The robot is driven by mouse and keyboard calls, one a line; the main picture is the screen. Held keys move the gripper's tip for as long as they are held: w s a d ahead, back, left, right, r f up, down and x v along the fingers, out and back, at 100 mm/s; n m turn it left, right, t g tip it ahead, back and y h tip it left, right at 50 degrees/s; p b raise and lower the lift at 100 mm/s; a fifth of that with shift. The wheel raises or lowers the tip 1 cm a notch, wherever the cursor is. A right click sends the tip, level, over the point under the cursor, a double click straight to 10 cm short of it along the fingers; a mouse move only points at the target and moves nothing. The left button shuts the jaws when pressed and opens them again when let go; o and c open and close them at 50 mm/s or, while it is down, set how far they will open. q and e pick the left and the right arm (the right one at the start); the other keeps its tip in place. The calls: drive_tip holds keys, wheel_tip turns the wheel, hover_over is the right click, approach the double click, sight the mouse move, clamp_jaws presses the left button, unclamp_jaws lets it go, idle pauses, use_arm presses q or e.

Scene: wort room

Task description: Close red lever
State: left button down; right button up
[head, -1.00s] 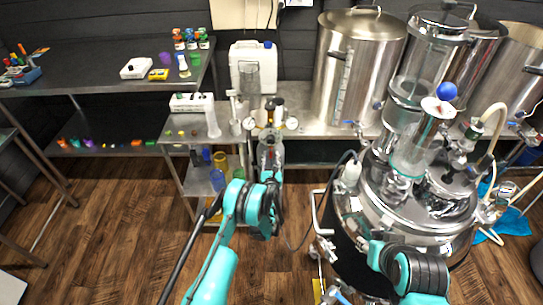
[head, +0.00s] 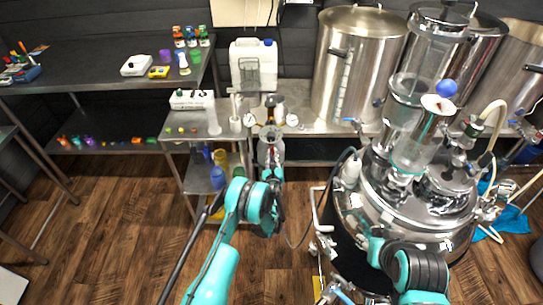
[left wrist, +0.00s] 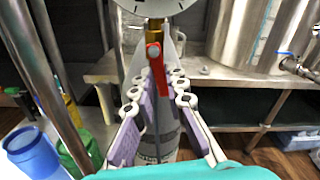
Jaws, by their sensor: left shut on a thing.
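The red lever (left wrist: 157,65) shows in the left wrist view, on a brass valve (left wrist: 153,30) below a round gauge (left wrist: 155,5). It points downward in front of a grey cylinder (left wrist: 160,135). My left gripper (left wrist: 157,88) has its purple-padded fingers on either side of the lever, shut on it. The exact contact is hard to see. In the head view my left gripper (head: 270,178) is at the cylinder (head: 270,148) beside the shelf; the lever is too small to make out there.
A large steel vessel (head: 405,215) with hoses stands to the right. Steel pots (head: 358,65) and a white canister (head: 253,65) stand on the back bench. A shelf with a blue cup (left wrist: 32,152) and a green cup (left wrist: 80,150) is close left of the gripper. Floor is open at left.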

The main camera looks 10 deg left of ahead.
use_arm(q)
drive_tip(key=shift+w+d+r+n, duration=0.1)
drive_tip(key=shift+d+r+n, duration=0.35)
drive_tip(key=shift+n, duration=2.05)
drive_tip(key=shift+w+d+r+n, duration=0.1)
drive_tip(key=shift+d+r+n, duration=0.35)
drive_tip(key=shift+n, duration=2.05)
drive_tip(key=shift+w+d+r+n, duration=0.1)
drive_tip(key=shift+d+r+n, duration=0.35)
drive_tip(key=shift+n, duration=2.05)
drive_tip(key=shift+a+r, duration=0.2)
drive_tip(key=c, duration=1.5)
unclamp_jaws()
drive_tip(key=shift+c, duration=0.2)
drive_tip(key=shift+f, duration=0.1)
